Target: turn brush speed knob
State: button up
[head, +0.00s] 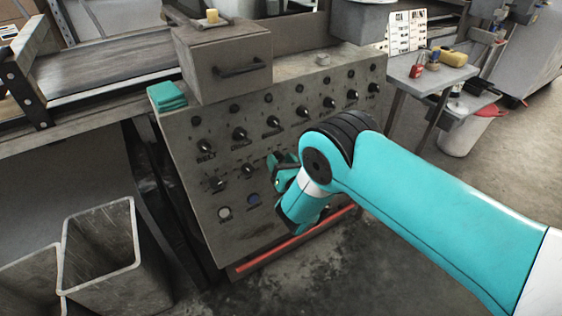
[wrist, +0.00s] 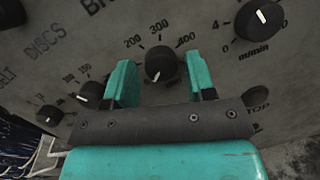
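A round black knob (wrist: 160,63) with a white pointer line sits on the grey control panel (head: 215,245), between printed numbers 200, 300 and 400. A label starting "BR" is cut off at the top of the wrist view. My gripper (wrist: 160,80) is open, with one teal finger on each side of this knob and a visible gap on both sides. In the head view my gripper (head: 284,172) is at the panel's lower middle, and it and my arm hide the knob there.
A neighbouring knob (wrist: 90,92) is left of my gripper; an m/min knob (wrist: 262,18) is at upper right. More knobs line the panel above. An open bin (head: 100,250) stands at left.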

jog(key=c, duration=0.7)
